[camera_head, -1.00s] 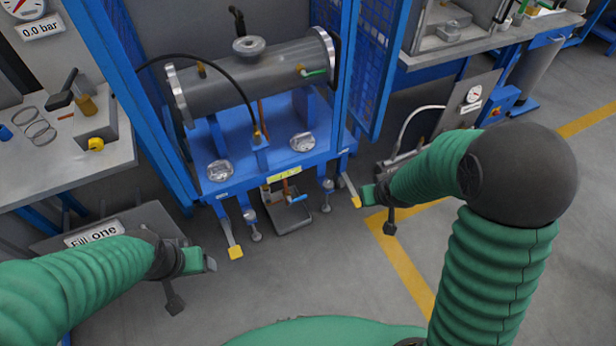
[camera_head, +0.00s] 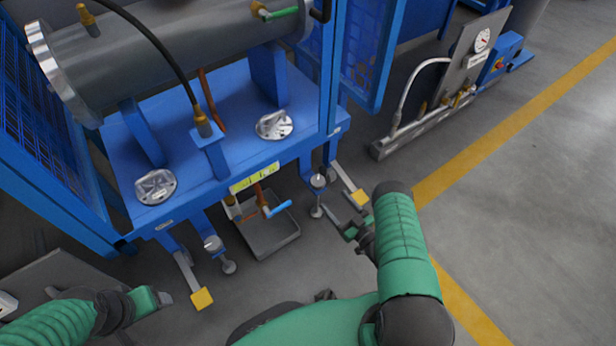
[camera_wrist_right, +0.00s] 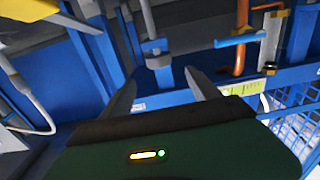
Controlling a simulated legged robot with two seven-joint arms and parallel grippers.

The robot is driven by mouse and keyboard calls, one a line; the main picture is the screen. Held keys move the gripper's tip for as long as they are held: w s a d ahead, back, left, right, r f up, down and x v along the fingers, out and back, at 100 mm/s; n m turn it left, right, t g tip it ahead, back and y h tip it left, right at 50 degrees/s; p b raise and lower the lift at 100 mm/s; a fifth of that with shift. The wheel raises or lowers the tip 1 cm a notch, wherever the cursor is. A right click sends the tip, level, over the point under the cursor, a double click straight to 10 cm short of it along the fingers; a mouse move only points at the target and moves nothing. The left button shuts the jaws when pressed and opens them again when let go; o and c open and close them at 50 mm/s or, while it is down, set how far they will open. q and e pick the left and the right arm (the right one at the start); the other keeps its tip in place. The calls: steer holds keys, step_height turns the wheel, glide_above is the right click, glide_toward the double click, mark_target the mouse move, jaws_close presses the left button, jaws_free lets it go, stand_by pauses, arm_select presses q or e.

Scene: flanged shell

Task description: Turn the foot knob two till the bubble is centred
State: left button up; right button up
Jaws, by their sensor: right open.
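The blue stand (camera_head: 180,200) carries a grey flanged shell (camera_head: 170,55). Two grey foot knobs on threaded feet show at its front: a left one (camera_head: 213,243) and a right one (camera_head: 318,182). I cannot read which is two. A yellow-green strip (camera_head: 255,178) on the front rail may be the level; its bubble is too small to make out. My right gripper (camera_head: 346,216) is low, just right of the right foot knob. In the wrist view its open fingers (camera_wrist_right: 160,90) point towards a knob (camera_wrist_right: 157,54), apart from it. My left gripper (camera_head: 152,300) is at lower left, its jaws unclear.
Yellow-ended pedals stick out at the left (camera_head: 201,298) and right (camera_head: 360,197), the right one close to my right gripper. A grey tray (camera_head: 270,240) with a blue-handled valve (camera_head: 278,209) lies between the feet. Open floor lies to the right.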

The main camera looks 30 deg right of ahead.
steer(key=w+b, duration=0.2)
steer(key=w, duration=0.2)
steer(key=w+b, duration=0.2)
steer(key=w, duration=0.3)
steer(key=w+a+b, duration=0.1)
steer(key=w+b, duration=0.1)
steer(key=w, duration=0.2)
steer(key=shift+w+f, duration=0.3)
steer(key=shift+w, duration=0.05)
steer(key=shift+w+r, duration=0.15)
steer(key=shift+w, duration=0.15)
steer(key=c, duration=1.4)
steer(key=shift+o, duration=0.2)
steer(key=shift+h, duration=0.3)
